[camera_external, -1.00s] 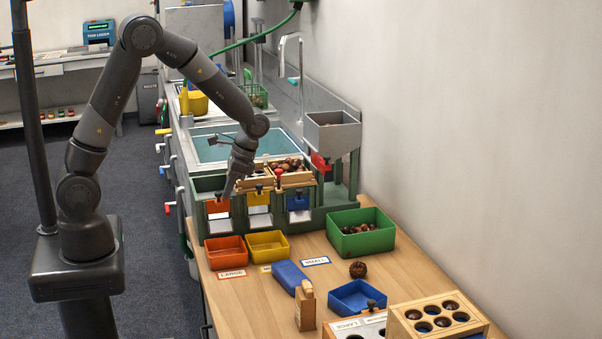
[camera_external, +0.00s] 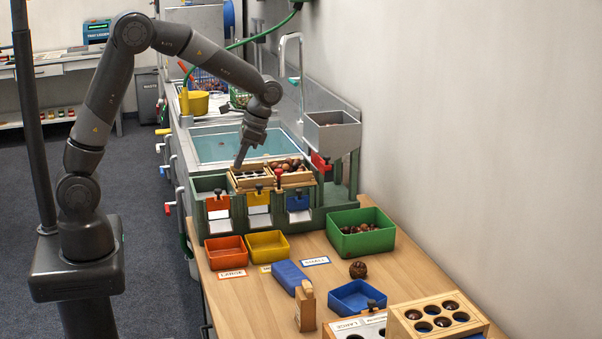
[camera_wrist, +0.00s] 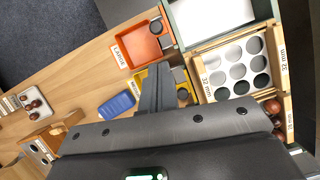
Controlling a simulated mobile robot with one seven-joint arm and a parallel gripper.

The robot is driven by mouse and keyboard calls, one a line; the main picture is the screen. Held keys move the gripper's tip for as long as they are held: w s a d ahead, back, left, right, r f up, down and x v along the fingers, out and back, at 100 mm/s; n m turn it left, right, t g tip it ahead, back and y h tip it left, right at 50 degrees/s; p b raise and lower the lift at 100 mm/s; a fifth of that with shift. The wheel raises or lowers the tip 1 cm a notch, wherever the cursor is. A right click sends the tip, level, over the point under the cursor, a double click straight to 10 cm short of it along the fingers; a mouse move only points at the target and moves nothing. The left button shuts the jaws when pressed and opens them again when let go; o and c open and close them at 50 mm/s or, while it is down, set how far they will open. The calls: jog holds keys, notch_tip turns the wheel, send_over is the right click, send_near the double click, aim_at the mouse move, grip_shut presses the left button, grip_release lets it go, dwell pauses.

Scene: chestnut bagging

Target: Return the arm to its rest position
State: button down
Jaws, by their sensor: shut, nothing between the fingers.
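My arm rises from its base at the left and reaches over the green sorting stand (camera_external: 330,215). My gripper (camera_external: 238,165) points down just above the left sieve tray, shut and empty. In the wrist view the fingers of my gripper (camera_wrist: 157,90) are together. The left sieve tray (camera_external: 235,187) has round holes and shows no chestnuts; it also shows in the wrist view (camera_wrist: 205,88). The sieve tray beside it on the right holds several chestnuts (camera_external: 288,166).
Orange (camera_external: 225,252) and yellow (camera_external: 268,246) bins stand in front of the stand. A green bin (camera_external: 345,240) with chestnuts, a blue bin (camera_external: 357,297), a loose brown ball (camera_external: 358,269) and a holed wooden box (camera_external: 437,319) occupy the table. A sink with a tall faucet (camera_external: 301,70) lies behind.

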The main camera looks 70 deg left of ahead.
jog(key=shift+w+r, duration=0.15)
jog(key=shift+r, duration=0.25)
jog(key=s+d+r+t, duration=0.2)
jog(key=s+r+t, duration=0.1)
jog(key=s, duration=0.4)
jog(key=s+d+r+n+t, duration=0.1)
jog(key=s+d+r+t, duration=0.2)
jog(key=s, duration=0.4)
jog(key=s+d+r+t, duration=0.3)
jog(key=s+r+t, duration=0.1)
jog(key=s, duration=0.3)
jog(key=shift+s+d+r+n+h, duration=0.15)
jog(key=shift+r+n+h, duration=0.25)
jog(key=shift+r, duration=0.25)
jog(key=c, duration=2.1)
grip_release()
jog(key=shift+c, duration=0.2)
